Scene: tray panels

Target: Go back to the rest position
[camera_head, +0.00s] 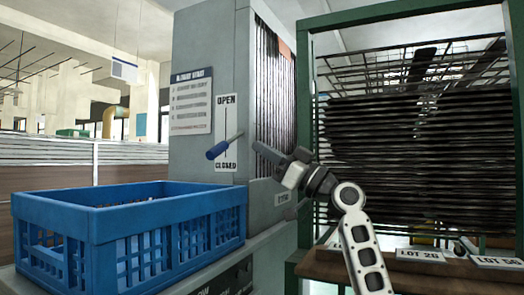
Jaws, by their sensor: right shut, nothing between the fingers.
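My right gripper (283,163) is in front of the grey cabinet, right of its lever. Its fingers are shut with nothing between them, and they point left. My right arm comes up from the lower right. The lever (217,150) has a blue handle and sits over a plate (227,118) marked OPEN at the top and CLOSED at the bottom. The handle tilts down to the left, between the two words. The gripper appears apart from the lever. My left gripper is not in view.
A blue crate (85,228) stands on a ledge at the lower left. The grey cabinet (197,60) carries a printed notice (191,101). A green-framed rack (306,110) of dark panels stands at the right, above a brown shelf (385,268) with lot labels (422,255).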

